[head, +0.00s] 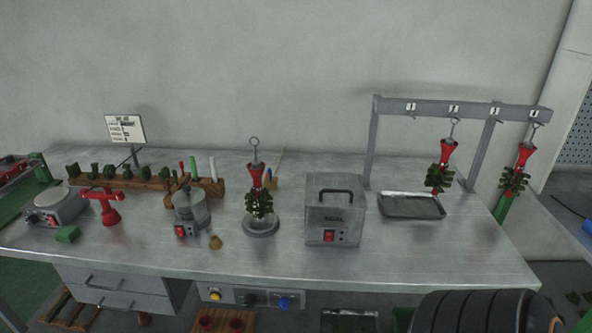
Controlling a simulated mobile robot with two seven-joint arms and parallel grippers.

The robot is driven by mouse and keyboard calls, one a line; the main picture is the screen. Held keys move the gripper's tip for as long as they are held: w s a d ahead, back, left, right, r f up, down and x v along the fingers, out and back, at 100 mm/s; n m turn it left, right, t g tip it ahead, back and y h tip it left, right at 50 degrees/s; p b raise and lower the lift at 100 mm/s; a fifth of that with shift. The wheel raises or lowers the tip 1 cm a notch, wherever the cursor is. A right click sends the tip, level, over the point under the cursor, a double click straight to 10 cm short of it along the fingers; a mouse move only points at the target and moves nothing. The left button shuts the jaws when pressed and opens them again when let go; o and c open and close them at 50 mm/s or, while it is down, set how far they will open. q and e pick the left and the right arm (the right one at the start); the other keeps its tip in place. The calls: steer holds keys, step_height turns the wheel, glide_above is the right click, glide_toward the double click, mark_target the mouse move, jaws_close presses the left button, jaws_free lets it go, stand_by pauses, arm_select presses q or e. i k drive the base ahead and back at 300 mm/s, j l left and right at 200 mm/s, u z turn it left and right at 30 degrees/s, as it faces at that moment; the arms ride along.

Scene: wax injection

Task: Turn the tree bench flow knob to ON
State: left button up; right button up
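The tree bench (440,262) is a long metal-topped table across the view. A control panel (232,297) hangs under its front edge, left of the middle. It carries a yellow knob or button (215,295), a black knob (249,299) and a blue knob (284,302). I cannot tell from any label which one is the flow knob, and its pointer position is too small to read. Neither of my grippers shows in the head view, so nothing is seen touching the panel.
On the bench stand a grey box with a handle (336,212), a wax tree on a round base (260,205), a pot (190,212) and a tray (412,206). More wax trees hang from a rack (460,106). Drawers (115,288) sit left of the panel.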

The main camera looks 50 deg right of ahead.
mark_target(284, 302)
steer(key=i+j+z, duration=0.15)
steer(key=j+z, duration=0.3)
steer(key=i+j+z, duration=0.15)
steer(key=z, duration=0.35)
steer(key=j+z, duration=0.4)
steer(key=j, duration=0.45)
